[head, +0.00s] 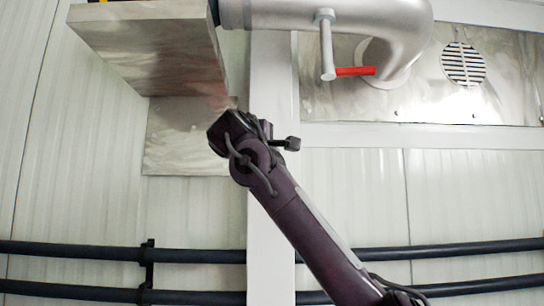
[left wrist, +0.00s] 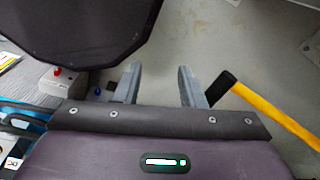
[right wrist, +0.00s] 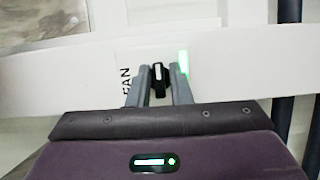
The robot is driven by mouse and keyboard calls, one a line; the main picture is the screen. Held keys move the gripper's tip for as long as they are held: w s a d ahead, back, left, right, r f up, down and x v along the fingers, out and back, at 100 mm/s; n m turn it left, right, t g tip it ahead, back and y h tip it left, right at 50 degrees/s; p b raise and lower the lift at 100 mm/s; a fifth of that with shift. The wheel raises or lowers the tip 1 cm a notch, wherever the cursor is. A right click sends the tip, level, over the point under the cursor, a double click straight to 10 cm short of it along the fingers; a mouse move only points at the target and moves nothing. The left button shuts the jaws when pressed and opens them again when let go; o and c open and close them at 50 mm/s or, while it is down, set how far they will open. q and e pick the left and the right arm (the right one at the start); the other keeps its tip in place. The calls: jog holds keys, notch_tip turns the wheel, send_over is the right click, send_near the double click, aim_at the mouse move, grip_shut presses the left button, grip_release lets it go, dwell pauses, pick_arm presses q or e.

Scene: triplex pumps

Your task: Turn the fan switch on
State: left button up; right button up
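My right gripper (right wrist: 161,74) is open, with one finger on each side of the switch; narrow gaps seem to show, and contact cannot be told. A green light (right wrist: 184,62) glows by the right fingertip. In the head view my right arm reaches up from the lower right, and its fingers and the switch are hidden. My left gripper (left wrist: 157,72) is open and empty above the floor.
A metal box (head: 150,40) juts out above my right wrist in the head view. A large pipe (head: 330,15) with a red-handled valve (head: 355,71) is to its right. Below the left gripper lie a yellow-handled tool (left wrist: 270,118) and a small grey box with a red button (left wrist: 62,80).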

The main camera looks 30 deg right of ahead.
jog(key=shift+o, duration=1.3)
jog(key=b+v, duration=0.3)
jog(key=v, duration=0.4)
jog(key=shift+s+a+b, duration=0.25)
jog(key=shift+a+b, duration=0.05)
jog(key=shift+b, duration=0.1)
